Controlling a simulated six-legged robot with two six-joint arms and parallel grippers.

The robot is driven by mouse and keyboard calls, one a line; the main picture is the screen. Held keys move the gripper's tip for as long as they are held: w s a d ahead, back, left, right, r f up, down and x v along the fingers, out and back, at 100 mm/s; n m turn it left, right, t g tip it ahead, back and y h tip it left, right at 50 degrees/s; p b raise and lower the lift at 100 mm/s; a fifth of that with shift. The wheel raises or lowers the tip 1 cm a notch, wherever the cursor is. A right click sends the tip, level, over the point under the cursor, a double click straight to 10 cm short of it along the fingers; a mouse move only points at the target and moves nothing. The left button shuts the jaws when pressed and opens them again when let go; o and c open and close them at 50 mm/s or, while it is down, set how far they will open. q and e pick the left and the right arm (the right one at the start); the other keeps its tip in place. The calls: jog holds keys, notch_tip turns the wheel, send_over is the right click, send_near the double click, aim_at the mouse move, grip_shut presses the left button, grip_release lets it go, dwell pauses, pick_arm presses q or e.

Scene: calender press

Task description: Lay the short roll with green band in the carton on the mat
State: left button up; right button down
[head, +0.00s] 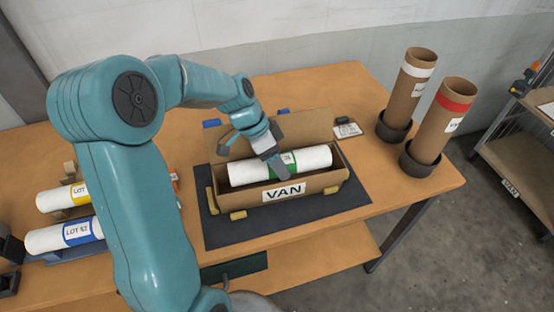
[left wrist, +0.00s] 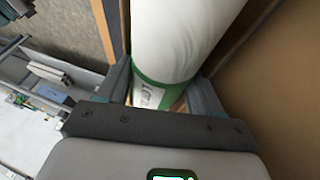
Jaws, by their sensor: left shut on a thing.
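The short white roll with the green band (head: 312,159) lies lengthwise within the open carton (head: 328,182) marked VAN. The carton's front wall hides its underside, so I cannot tell whether it rests on the bottom. The carton stands on the dark mat (head: 285,226), with its back flap raised. My left gripper (head: 277,161) reaches down from above and is shut on the roll at the green band. In the left wrist view the roll (left wrist: 175,35) sits between both fingers (left wrist: 163,95), near the carton's cardboard wall (left wrist: 265,75). My right gripper is not in view.
A yellow-band roll (head: 60,197) and a blue-band roll (head: 60,236) lie on supports at the left. Two tall tubes, one white-banded (head: 408,92) and one red-banded (head: 440,120), stand in dark cups at the right. A label card (head: 347,130) lies behind the carton.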

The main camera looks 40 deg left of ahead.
pick_arm(q)
jog(key=shift+s, duration=0.1)
jog(key=shift+f, duration=0.1)
jog(key=o, duration=1.3)
jog(key=shift+f, duration=0.1)
jog(key=shift+s, duration=0.1)
jog(key=c, duration=0.4)
